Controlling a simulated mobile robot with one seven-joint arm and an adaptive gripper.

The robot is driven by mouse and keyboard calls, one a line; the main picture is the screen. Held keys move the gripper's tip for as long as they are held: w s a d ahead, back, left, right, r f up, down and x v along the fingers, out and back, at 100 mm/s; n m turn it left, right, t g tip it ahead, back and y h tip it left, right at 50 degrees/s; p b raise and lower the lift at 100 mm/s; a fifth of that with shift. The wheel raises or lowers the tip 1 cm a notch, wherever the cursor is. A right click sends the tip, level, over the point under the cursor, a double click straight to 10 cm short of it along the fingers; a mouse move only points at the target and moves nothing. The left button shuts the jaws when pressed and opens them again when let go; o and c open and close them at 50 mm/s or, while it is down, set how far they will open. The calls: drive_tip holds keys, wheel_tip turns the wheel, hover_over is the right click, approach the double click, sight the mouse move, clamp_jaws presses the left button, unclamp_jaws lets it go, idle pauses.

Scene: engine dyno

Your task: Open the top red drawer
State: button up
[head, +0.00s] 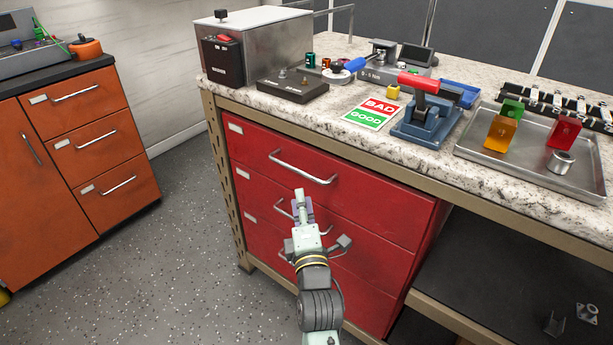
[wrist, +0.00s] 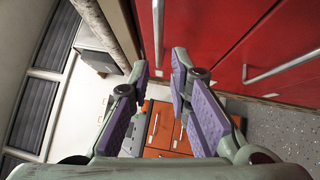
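The top red drawer (head: 262,147) is closed, level with the drawers below it, under the granite-look worktop. Its silver bar handle (head: 302,168) runs across its front. My gripper (head: 302,200) is in front of the red drawers, just below that handle in the head view. In the wrist view, my gripper (wrist: 160,70) has its purple-padded fingers spread, with a clear gap between them. The handle (wrist: 158,30) lines up with this gap and ends near the fingertips. I cannot tell whether the fingers touch it. Nothing is held.
Two more red drawers with handles sit below, partly hidden by my arm. The worktop (head: 230,97) carries a tester box, a blue press and a metal tray. An orange cabinet (head: 80,155) stands left. The speckled floor (head: 180,235) between is clear.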

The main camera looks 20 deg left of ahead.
sight(295, 168)
drive_tip(key=p+x, duration=0.3)
drive_tip(key=x, duration=0.7)
drive_tip(key=shift+w+a, duration=0.25)
drive_tip(key=shift+a, duration=0.05)
drive_tip(key=shift+c, duration=0.5)
clamp_jaws()
